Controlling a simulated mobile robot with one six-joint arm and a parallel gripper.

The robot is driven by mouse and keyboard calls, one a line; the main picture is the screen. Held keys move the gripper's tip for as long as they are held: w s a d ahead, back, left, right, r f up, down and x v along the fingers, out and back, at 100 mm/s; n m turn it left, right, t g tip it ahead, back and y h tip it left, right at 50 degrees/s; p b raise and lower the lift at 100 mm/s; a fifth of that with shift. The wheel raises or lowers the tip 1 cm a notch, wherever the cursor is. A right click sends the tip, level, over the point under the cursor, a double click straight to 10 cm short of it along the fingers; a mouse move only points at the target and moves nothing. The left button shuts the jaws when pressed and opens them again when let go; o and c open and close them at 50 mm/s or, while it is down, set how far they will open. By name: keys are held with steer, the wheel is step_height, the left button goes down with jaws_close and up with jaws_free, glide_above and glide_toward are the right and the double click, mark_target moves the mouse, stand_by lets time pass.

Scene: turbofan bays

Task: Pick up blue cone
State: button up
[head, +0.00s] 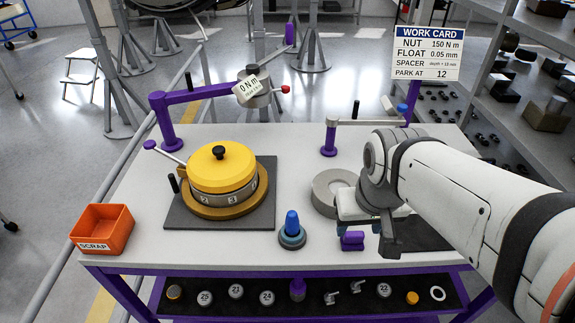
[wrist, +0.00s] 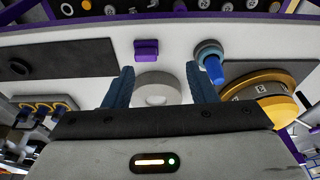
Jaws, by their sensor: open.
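The blue cone (head: 292,222) stands upright in a round blue-grey base (head: 292,240) on the white bench, near its front edge. In the wrist view the blue cone (wrist: 214,70) is just right of the right finger, outside the jaws. My gripper (wrist: 160,72) is open and empty, with its two blue fingers apart. A grey ring (wrist: 156,91) shows between the fingers. In the head view my arm reaches in from the right, and its wrist is above the bench to the right of the cone; the fingers are hard to make out there.
A yellow-topped round unit (head: 221,170) on a dark plate is left of the cone. A purple block (head: 352,240) sits right of it. An orange scrap bin (head: 101,228) is at the left edge. A purple jib arm (head: 190,95) stands behind. A shelf (head: 330,296) holds small parts below.

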steer(key=shift+o, duration=0.4)
steer(key=w+a+f+n+g, duration=0.1)
steer(key=w+a+n, duration=0.1)
steer(key=w+a, duration=0.2)
steer(key=shift+w+a+f+g, duration=0.2)
steer(key=shift+w+a+g, duration=0.15)
steer(key=shift+w, duration=0.9)
steer(key=n+g, duration=0.1)
steer(key=n, duration=0.2)
glide_above(292, 213)
steer(key=f, duration=0.2)
steer(key=s+f, duration=0.1)
steer(key=shift+d+f, duration=0.1)
steer(key=shift+d, duration=0.2)
steer(key=shift+w+a+f, duration=0.2)
steer(key=shift+f, duration=0.1)
steer(key=f, duration=0.5)
steer(key=f+p, duration=0.1)
steer(key=f, duration=0.1)
steer(key=shift+w+a+f, duration=0.1)
steer(key=shift+w+f, duration=0.15)
steer(key=shift+c, duration=0.4)
steer(key=c, duration=1)
